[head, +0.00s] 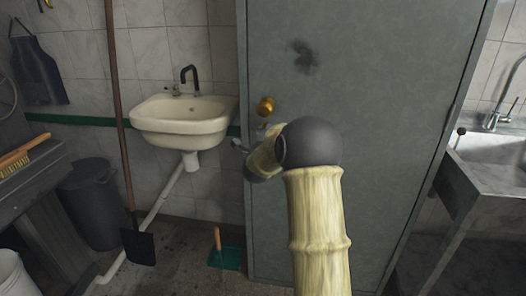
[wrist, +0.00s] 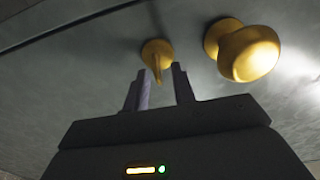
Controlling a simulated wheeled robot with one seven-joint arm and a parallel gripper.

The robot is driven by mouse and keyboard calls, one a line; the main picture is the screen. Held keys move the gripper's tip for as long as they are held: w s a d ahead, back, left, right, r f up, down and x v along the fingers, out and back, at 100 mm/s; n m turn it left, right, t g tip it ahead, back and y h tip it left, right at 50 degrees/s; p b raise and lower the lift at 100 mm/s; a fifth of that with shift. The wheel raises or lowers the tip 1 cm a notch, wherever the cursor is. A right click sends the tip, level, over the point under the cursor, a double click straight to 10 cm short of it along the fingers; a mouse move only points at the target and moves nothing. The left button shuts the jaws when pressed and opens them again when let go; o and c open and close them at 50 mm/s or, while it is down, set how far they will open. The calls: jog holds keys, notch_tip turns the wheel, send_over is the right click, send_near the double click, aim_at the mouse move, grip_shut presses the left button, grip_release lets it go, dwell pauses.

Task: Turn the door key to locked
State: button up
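The brass door key (wrist: 157,74) sits in a round brass lock plate (wrist: 153,50) on the grey door (head: 350,90). In the wrist view my gripper (wrist: 161,76) is open, with its two fingers reaching up towards the door. The key's outer end appears between the fingertips, with a gap on each side. Depth there is hard to judge. A round brass knob (wrist: 250,52) is to the right of the key; it also shows in the head view (head: 265,107). In the head view my arm hides the key and most of the gripper.
A white washbasin (head: 183,120) is on the tiled wall left of the door. A shovel (head: 138,245) and a green dustpan (head: 226,257) are low on the left. A steel sink (head: 495,155) stands at the right.

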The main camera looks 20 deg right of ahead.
jog(key=v, duration=1.6)
jog(key=shift+s+a+b, duration=0.25)
jog(key=shift+b, duration=0.05)
jog(key=shift+w, duration=0.1)
